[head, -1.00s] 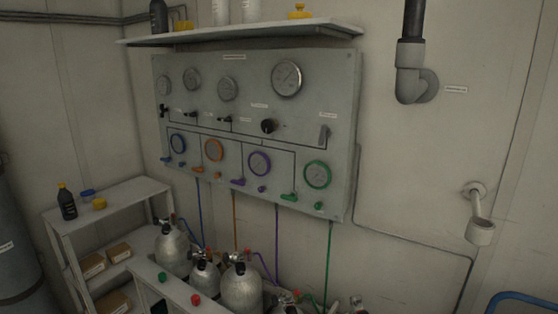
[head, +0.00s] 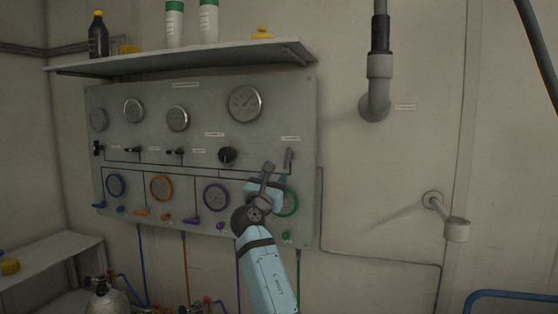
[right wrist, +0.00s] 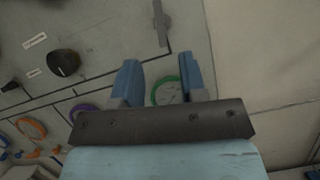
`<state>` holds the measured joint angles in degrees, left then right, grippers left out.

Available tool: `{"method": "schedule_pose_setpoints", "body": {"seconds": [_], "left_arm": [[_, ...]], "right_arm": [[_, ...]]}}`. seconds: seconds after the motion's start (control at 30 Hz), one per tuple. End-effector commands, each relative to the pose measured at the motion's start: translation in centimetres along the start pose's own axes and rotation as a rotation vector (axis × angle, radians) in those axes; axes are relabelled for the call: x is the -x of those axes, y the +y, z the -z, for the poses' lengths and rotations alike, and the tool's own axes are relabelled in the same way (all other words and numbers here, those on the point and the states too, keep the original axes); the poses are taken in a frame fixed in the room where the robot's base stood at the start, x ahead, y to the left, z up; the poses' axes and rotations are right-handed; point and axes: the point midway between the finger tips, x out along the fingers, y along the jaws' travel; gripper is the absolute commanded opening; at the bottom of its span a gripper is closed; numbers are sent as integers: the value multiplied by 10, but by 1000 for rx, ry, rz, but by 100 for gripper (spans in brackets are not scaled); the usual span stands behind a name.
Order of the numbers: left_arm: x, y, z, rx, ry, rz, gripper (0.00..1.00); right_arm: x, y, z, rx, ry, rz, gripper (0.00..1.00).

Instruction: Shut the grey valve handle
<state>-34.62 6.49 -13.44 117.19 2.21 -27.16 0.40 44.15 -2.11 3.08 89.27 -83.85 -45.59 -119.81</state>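The grey valve handle (head: 289,159) is a flat lever, standing nearly upright at the right end of the panel's drawn line. In the right wrist view the handle (right wrist: 161,22) shows at the top, beyond the fingertips. My right gripper (head: 272,172) is just below and left of the handle in the head view, in front of the green-ringed gauge. In the right wrist view its two blue-grey fingers (right wrist: 160,62) are apart with nothing between them. It looks clear of the handle. My left gripper is in neither current view.
The grey panel (head: 205,118) carries gauges, a black knob (head: 228,155) and coloured levers. A shelf (head: 190,62) with bottles juts out above it. A grey pipe (head: 378,90) and a wall bracket (head: 456,229) are at right. Cylinders (head: 107,300) stand below left.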

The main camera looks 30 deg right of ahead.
Motion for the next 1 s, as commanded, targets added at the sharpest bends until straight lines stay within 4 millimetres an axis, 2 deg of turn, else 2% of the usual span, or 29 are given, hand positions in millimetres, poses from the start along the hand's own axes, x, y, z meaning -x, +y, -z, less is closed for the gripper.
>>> {"method": "schedule_pose_setpoints", "body": {"seconds": [0.3,0.5,0.7,1.0], "left_arm": [[2,0,3,-7,6,1,0],[4,-4,2,-20,4,2,0],[4,-5,1,-24,1,3,0],[4,-3,1,-16,2,3,0]], "right_arm": [[-68,0,-1,-1,1,0,39],[-102,0,0,-2,1,-1,39],[-118,0,0,-2,1,-2,39],[-120,0,1,-3,1,-2,39]]}}
